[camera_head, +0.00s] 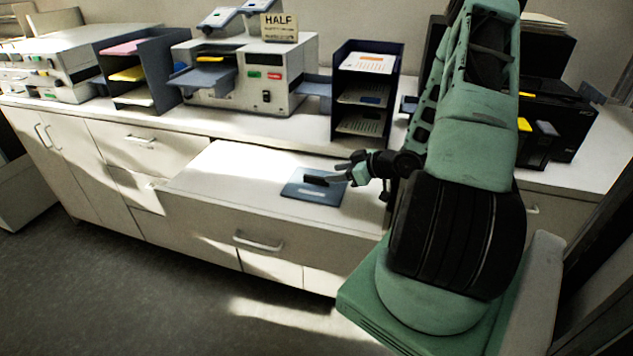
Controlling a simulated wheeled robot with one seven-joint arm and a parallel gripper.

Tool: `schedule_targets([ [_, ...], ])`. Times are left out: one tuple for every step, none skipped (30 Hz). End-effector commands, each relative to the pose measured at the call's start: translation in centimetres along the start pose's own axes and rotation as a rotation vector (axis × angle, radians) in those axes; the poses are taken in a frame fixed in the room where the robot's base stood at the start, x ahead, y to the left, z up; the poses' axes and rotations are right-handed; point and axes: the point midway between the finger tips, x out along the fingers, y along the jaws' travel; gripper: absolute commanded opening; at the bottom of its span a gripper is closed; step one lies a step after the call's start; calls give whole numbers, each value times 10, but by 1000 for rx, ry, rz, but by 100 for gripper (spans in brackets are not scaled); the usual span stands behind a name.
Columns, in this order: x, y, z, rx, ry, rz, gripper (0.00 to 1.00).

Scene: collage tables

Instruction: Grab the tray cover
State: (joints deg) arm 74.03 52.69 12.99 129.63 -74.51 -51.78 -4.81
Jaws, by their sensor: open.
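A flat blue-grey panel (308,194) with a dark raised handle (316,180) lies on the lower white counter; it looks like the tray cover. My gripper (334,177) reaches in from the right, low over the panel, with its fingers at the right end of the handle. The fingers are open. At this size I cannot tell whether they touch the handle or stand around it. My green and black arm hides part of the counter on the right.
A dark paper organizer (362,92) and a white machine (245,78) with a "HALF" sign (279,27) stand on the raised back counter. Another organizer (137,72) is at left. The lower counter (235,168) is clear left of the panel. A black printer (560,118) stands at right.

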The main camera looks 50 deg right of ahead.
Motion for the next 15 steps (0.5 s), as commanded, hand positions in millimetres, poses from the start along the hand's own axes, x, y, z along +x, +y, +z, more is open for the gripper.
schedule_targets([
  [6,0,-1,1,0,-2,43],
  [8,-1,-1,1,0,-2,43],
  [11,0,-1,0,0,-1,43],
  [13,0,-1,0,0,-1,43],
  [14,0,-1,-1,0,0,43],
  [16,0,-1,-1,0,-1,43],
  [17,0,-1,0,0,-1,43],
  [19,-1,-1,1,0,-1,43],
  [22,-1,-1,2,0,-2,43],
  [26,-1,-1,2,0,-1,43],
  [29,-1,-1,2,0,-2,43],
  [34,-1,-1,3,0,-2,43],
  [38,-2,0,3,-1,-3,43],
  [42,-1,0,1,0,-3,43],
  [46,-2,1,2,0,-3,43],
])
